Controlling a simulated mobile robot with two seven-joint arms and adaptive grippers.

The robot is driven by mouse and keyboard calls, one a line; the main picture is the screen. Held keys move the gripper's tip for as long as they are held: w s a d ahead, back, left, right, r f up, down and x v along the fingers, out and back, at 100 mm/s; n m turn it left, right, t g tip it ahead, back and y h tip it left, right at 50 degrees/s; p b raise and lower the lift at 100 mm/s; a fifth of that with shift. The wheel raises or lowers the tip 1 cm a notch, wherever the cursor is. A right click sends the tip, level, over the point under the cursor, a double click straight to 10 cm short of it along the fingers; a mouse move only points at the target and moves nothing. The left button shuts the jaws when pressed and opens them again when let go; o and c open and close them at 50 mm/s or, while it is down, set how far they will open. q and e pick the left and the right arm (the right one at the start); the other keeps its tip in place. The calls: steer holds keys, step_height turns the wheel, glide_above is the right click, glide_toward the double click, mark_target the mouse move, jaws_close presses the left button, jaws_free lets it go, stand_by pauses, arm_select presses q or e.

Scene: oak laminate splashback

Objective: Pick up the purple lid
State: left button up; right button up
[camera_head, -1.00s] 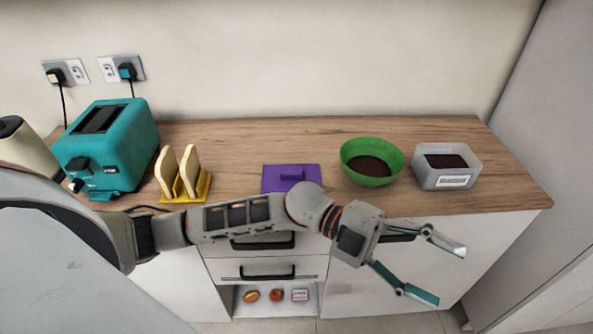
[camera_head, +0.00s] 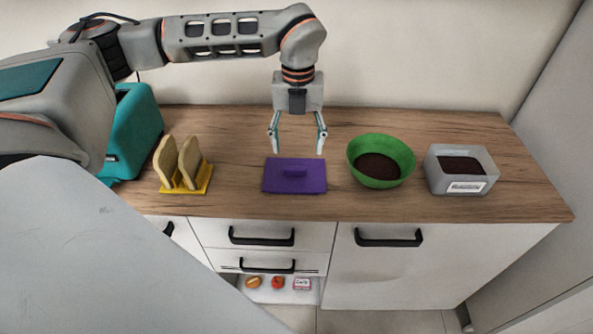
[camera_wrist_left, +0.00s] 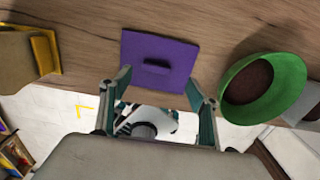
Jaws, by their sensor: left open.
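The purple lid (camera_head: 294,183) lies flat on the wooden counter in the head view, with a small bar handle on its top. My left gripper (camera_head: 297,150) is open and empty, pointing down above the back edge of the lid. In the left wrist view the lid (camera_wrist_left: 158,62) shows just past the fingertips, its handle towards me and between the two fingers. The fingers do not appear to touch it. My right gripper is not in view.
A green bowl (camera_head: 409,160) with dark contents stands right of the lid, then a grey labelled container (camera_head: 436,180). A yellow rack (camera_head: 207,181) with bread slices and a teal toaster (camera_head: 140,135) stand to the left. The counter's front edge runs close before the lid.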

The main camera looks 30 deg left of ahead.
mark_target(295, 168)
arm_select(q)
steer(key=f, duration=0.4)
steer(key=s+f, duration=0.1)
steer(key=f, duration=0.1)
steer(key=shift+a+f, duration=0.15)
steer(key=shift+f, duration=0.45)
steer(key=c, duration=1)
